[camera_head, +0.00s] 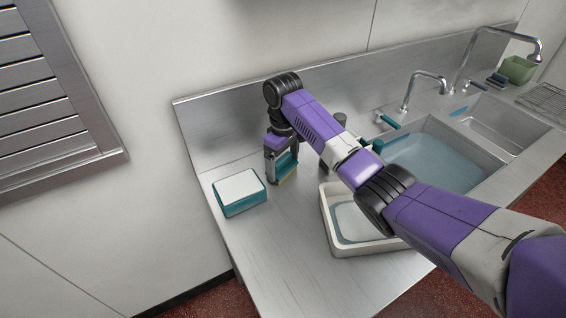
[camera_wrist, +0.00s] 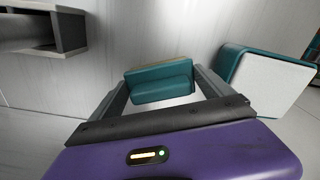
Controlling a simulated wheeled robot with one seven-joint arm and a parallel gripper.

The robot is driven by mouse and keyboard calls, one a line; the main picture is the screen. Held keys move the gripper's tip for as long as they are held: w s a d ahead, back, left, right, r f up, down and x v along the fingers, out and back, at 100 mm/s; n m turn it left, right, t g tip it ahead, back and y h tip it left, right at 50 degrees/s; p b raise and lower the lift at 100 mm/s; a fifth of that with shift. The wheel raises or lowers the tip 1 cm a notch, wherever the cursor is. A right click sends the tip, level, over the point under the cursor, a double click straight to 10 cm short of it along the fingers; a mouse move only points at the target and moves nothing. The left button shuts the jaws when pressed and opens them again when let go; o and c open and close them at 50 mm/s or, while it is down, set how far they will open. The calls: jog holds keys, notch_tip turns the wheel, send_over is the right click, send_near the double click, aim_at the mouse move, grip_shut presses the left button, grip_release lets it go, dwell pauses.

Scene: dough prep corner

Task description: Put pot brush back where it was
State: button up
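The pot brush (camera_wrist: 158,84) looks like a teal block with a thin tan edge. It sits between the two fingertips of my gripper (camera_wrist: 160,78) in the wrist view, spanning the gap between them. In the head view my gripper (camera_head: 281,168) points down over the left part of the steel counter (camera_head: 285,255), with the teal brush (camera_head: 286,165) between its fingers. Whether the brush's lower edge touches the counter cannot be told.
A teal box with a white top (camera_head: 240,191) stands just left of my gripper. A white tub (camera_head: 335,235) stands to the right, partly behind my arm. A grey upright object (camera_head: 328,158) is close by. The sink basin (camera_head: 440,155) and taps (camera_head: 424,80) lie farther right.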

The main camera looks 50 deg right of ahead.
aim_at(283, 159)
jog(key=shift+o, duration=0.7)
jog(key=shift+r, duration=0.45)
notch_tip(283, 159, up, 11)
jog(key=p, duration=0.2)
jog(key=shift+r+p, duration=0.2)
jog(key=shift+p, duration=0.2)
